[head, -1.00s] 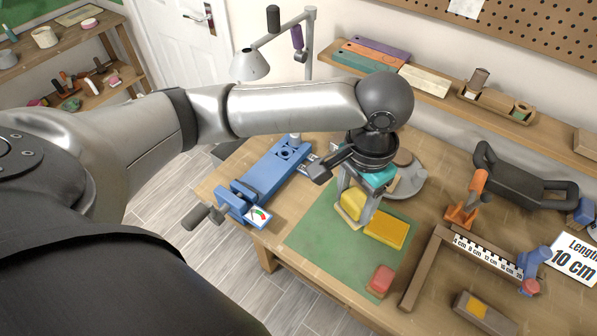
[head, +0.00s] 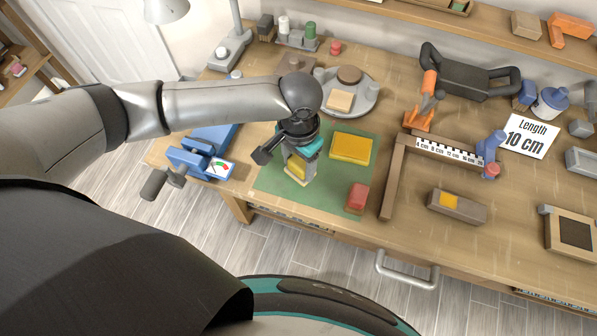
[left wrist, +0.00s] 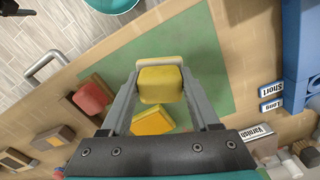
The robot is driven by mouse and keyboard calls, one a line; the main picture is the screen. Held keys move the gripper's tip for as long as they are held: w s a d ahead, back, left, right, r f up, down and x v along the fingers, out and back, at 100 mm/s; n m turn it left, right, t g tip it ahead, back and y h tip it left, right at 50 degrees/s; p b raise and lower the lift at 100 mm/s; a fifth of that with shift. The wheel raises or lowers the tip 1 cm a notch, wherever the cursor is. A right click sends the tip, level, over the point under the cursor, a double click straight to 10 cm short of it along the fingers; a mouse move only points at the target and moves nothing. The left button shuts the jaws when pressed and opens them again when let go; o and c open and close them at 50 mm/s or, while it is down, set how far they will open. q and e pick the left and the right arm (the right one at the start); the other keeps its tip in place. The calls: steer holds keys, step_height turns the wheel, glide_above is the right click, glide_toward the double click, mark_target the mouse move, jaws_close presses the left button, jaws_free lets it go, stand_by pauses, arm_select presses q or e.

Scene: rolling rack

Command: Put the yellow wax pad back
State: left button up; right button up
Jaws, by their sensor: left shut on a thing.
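My left gripper (head: 299,174) is shut on a yellow pad with a pale cream layer (head: 296,165), over the green mat (head: 270,177). The left wrist view shows the same pad (left wrist: 160,84) between the two grey fingers. I cannot tell whether it touches the mat. A second yellow block (head: 352,147) with a lighter yellow rim lies flat on the mat, right of the gripper; it also shows in the left wrist view (left wrist: 152,121), partly behind a finger. My right gripper is not in view.
A red block (head: 357,197) sits at the mat's right front corner. A wooden corner frame with a ruler (head: 398,177) lies right of it. A blue vise (head: 201,151) is left, a grey round tray (head: 359,102) behind. Part of the mat's front is clear.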

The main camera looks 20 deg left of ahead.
mark_target(299, 174)
arm_select(q)
steer(key=shift+f+b, duration=0.35)
steer(key=shift+f, duration=1.9)
steer(key=shift+f, duration=0.2)
steer(key=o, duration=1.2)
step_height(299, 174, up, 12)
steer(key=shift+r+p, duration=0.25)
steer(key=shift+p, duration=0.5)
